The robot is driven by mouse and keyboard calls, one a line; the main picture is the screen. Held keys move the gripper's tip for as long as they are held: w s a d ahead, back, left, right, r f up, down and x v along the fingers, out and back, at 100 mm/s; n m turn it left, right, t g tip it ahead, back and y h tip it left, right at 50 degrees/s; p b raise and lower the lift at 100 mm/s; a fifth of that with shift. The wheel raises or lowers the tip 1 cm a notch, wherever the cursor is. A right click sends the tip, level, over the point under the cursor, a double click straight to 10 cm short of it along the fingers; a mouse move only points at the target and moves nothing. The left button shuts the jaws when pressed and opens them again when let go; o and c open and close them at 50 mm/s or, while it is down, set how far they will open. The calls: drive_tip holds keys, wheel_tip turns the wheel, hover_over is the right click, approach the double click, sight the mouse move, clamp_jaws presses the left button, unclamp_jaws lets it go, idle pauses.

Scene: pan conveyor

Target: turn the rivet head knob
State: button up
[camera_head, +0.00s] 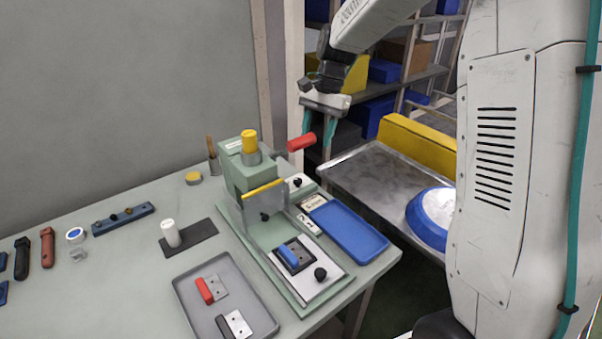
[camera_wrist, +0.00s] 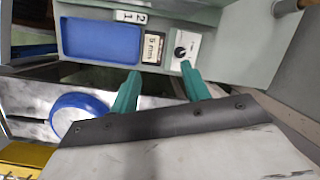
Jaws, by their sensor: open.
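A small black knob (camera_head: 297,182) sits on a white plate at the right side of the green riveting press (camera_head: 236,178). In the wrist view the knob (camera_wrist: 180,52) shows on its white panel, just beyond the right fingertip. My gripper (camera_head: 319,128) hangs in the air above and behind the press's right side, near the red lever handle (camera_head: 301,142). Its two teal fingers are apart with nothing between them; in the wrist view the gripper (camera_wrist: 160,70) points toward the knob and label area. The knob's marks are too small to read.
A blue tray (camera_head: 348,232) and number labels (camera_head: 310,203) lie beside the knob. A clear guard with a yellow edge (camera_head: 263,189) stands in front of the press. A blue pan (camera_head: 428,222) rests on the metal conveyor (camera_head: 375,178) at right. A grey tray (camera_head: 183,284) lies front left.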

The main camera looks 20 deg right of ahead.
sight(298, 179)
drive_tip(key=w+a+f+m, duration=0.1)
drive_tip(key=f, duration=0.4)
drive_tip(key=w+a+f+m, duration=0.1)
drive_tip(key=w+f, duration=0.1)
drive_tip(key=f, duration=0.3)
drive_tip(key=w+a+f+m+y, duration=0.1)
drive_tip(key=f, duration=0.4)
drive_tip(key=shift+w+g, duration=0.15)
drive_tip(key=shift+g, duration=0.15)
drive_tip(key=c, duration=1)
